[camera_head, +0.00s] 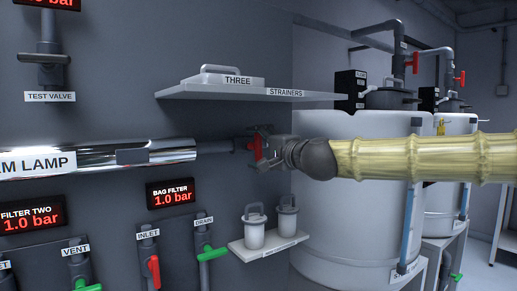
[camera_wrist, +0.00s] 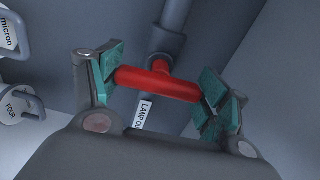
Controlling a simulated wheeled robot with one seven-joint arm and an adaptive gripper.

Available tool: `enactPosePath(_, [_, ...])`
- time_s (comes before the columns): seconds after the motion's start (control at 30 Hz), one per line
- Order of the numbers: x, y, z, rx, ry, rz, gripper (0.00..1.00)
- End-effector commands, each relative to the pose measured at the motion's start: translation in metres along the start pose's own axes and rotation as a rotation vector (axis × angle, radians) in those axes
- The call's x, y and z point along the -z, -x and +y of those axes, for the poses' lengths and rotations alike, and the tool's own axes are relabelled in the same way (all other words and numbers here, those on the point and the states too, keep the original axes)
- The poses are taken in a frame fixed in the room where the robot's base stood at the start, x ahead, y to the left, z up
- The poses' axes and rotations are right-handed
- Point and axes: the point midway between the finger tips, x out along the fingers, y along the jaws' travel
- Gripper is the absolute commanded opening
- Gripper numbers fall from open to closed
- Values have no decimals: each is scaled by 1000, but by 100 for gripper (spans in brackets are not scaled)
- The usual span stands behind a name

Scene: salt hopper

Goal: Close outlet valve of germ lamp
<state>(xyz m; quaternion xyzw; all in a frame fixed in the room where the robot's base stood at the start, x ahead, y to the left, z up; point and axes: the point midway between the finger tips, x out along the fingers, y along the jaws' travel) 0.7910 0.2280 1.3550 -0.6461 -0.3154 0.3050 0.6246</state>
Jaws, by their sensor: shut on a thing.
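The germ lamp (camera_head: 110,157) is a shiny horizontal tube on the wall at the left in the head view. Its outlet pipe runs right to a red valve handle (camera_head: 256,148), mostly hidden behind my gripper (camera_head: 262,150). In the wrist view the red T-shaped handle (camera_wrist: 157,84) lies crosswise between the teal pads of my gripper (camera_wrist: 160,90). One pad meets the left end of the bar, and the other pads are at its right end. A label reading "LAMP OU..." (camera_wrist: 144,114) is partly hidden.
A shelf labelled STRAINERS (camera_head: 285,93) juts out just above my gripper. A lower shelf (camera_head: 268,247) holds two lidded canisters. Large white tanks (camera_head: 350,235) stand at the right. Red and green valve handles (camera_head: 153,271) sit below the lamp.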

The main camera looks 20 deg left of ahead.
Motion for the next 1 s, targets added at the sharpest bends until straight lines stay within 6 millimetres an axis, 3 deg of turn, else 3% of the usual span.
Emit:
enactPosePath(0.1, [1, 0, 0, 0, 0, 2, 52])
enactPosePath(0.13, [1, 0, 0, 0, 0, 2, 81])
enactPosePath(0.23, [1, 0, 0, 0, 0, 2, 97])
enactPosePath(0.67, [0, 2, 0, 0, 1, 0, 97])
enactPosePath(1.0, [1, 45, -1, 1, 1, 1, 97])
